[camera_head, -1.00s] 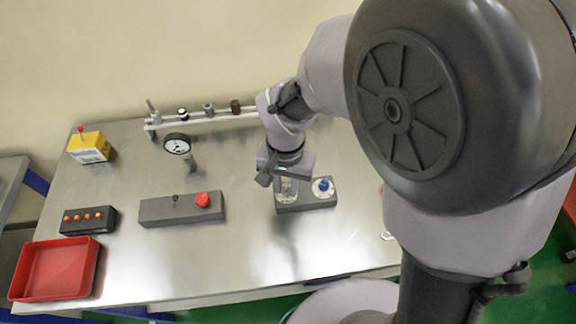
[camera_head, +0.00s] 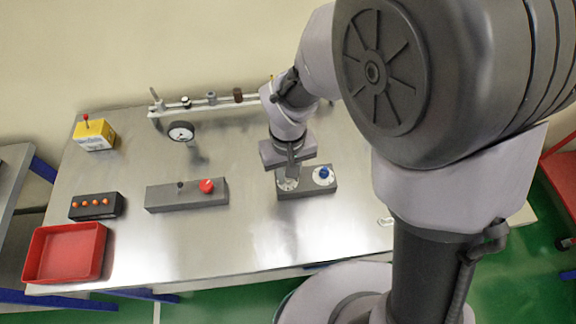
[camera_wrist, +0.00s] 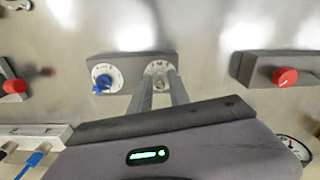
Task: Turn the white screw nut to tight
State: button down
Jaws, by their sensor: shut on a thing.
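A dark grey box (camera_head: 308,190) on the metal table carries two round white dials. The right dial in the head view has a blue knob (camera_head: 325,173), which also shows in the wrist view (camera_wrist: 102,84). The other white dial (camera_wrist: 158,66) is under my gripper (camera_wrist: 161,78). My gripper points down at this dial and also shows in the head view (camera_head: 289,180). It is shut on the white screw nut at the dial's centre. The fingers mostly hide the nut, so its turn angle cannot be read.
A red tray (camera_head: 66,252), a box with orange buttons (camera_head: 96,206) and a yellow box (camera_head: 95,137) stand farther left. A rail (camera_head: 205,105) runs along the back.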

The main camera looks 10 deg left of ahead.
jog(key=n+p, duration=0.2)
jog(key=n, duration=0.4)
jog(key=shift+r, duration=0.1)
jog(key=n+p, duration=0.2)
jog(key=n, duration=0.4)
jog(key=shift+w+n, duration=0.1)
jog(key=shift+n, duration=0.3)
jog(key=c, duration=1.2)
grip_release()
notch_tip(320, 180, up, 17)
jog(key=p, duration=0.6)
jog(key=shift+d+r, duration=0.1)
